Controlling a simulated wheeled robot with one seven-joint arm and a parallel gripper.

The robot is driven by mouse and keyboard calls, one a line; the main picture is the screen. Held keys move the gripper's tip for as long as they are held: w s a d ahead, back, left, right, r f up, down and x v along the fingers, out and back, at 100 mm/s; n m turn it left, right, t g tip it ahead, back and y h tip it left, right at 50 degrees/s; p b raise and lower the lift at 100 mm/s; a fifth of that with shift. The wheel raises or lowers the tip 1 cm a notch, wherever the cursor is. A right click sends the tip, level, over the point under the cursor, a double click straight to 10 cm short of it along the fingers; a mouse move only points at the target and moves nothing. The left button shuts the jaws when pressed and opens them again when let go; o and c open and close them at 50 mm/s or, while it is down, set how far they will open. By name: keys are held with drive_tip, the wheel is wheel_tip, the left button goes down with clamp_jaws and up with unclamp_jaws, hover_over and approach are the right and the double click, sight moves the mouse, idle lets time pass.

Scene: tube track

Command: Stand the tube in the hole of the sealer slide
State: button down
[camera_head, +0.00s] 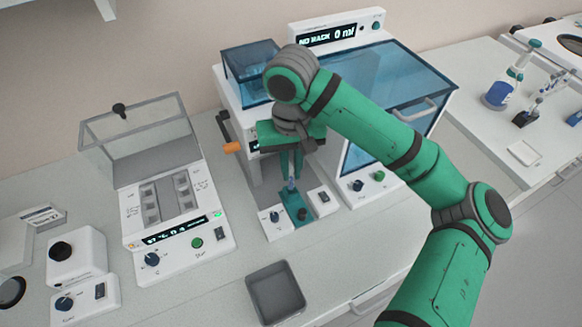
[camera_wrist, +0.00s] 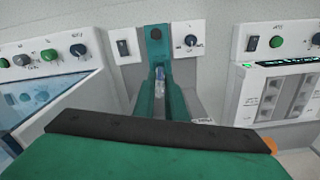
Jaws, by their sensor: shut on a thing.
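My gripper (camera_head: 290,181) reaches down in front of the sealer and is shut on a small clear tube (camera_head: 291,186). In the wrist view the tube (camera_wrist: 160,80) shows between the two green fingers (camera_wrist: 160,98), with a blue part at its upper end in the picture. The sealer slide (camera_head: 295,205) is a teal plate sticking out of the sealer between two white control blocks. Its dark round hole (camera_head: 302,213) is empty and also shows in the wrist view (camera_wrist: 156,34). The tube is beside the hole, on the sealer side. The tube's lower end is hard to make out.
The sealer has an orange-tipped lever (camera_head: 232,147) at its left. A heating block (camera_head: 175,215) with a raised clear lid stands left. A grey open bin (camera_head: 275,292) is on the bench in front. A blue-lidded machine (camera_head: 385,85) stands behind my arm.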

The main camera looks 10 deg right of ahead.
sight(291, 179)
drive_tip(key=shift+f, duration=0.6)
idle(0.6)
drive_tip(key=shift+f, duration=0.3)
drive_tip(key=shift+f, duration=0.2)
drive_tip(key=shift+f, duration=0.3)
drive_tip(key=shift+f, duration=0.65)
idle(0.9)
drive_tip(key=c, duration=1.7)
unclamp_jaws()
